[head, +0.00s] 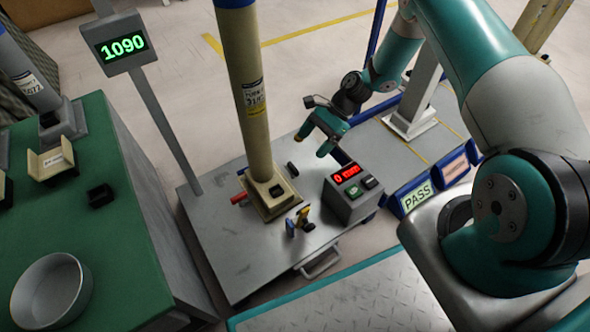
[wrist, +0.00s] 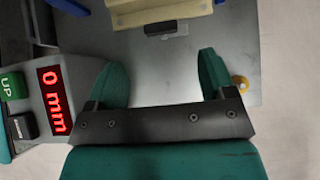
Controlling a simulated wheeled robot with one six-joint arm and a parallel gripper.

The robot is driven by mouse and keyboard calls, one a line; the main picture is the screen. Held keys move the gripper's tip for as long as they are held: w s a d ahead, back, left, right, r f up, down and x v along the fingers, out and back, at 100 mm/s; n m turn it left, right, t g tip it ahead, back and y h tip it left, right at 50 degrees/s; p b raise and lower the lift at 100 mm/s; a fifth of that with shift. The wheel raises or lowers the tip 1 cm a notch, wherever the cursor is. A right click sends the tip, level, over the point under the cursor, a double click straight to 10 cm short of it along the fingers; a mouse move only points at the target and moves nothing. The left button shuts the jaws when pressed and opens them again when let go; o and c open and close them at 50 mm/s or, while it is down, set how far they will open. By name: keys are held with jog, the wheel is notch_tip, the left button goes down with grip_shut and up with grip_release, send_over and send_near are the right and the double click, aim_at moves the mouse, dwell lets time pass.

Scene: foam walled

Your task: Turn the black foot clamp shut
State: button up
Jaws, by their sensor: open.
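The black foot clamp (head: 293,169) is a small dark bar on the grey plate, beside the right edge of the column's beige foot (head: 262,209). In the wrist view the black clamp (wrist: 165,28) lies along the edge of the beige foot (wrist: 160,12), ahead of my fingers. My gripper (head: 320,138) is above the plate, to the right of and behind the clamp. In the wrist view my gripper (wrist: 164,62) is open and empty, its green fingers wide apart and short of the clamp. I cannot tell its exact height.
The beige column (head: 245,95) rises left of the clamp. A grey control box (head: 350,203) reads 0 mm and stands in front of my gripper. A red handle (head: 239,198) and blue handle (head: 290,228) are around the foot. A yellow round piece (wrist: 240,84) is near my right finger.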

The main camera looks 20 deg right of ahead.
aim_at(294, 166)
jog(key=b+x, duration=0.4)
jog(key=x, duration=0.5)
jog(key=shift+r, duration=0.1)
jog(key=c, duration=0.9)
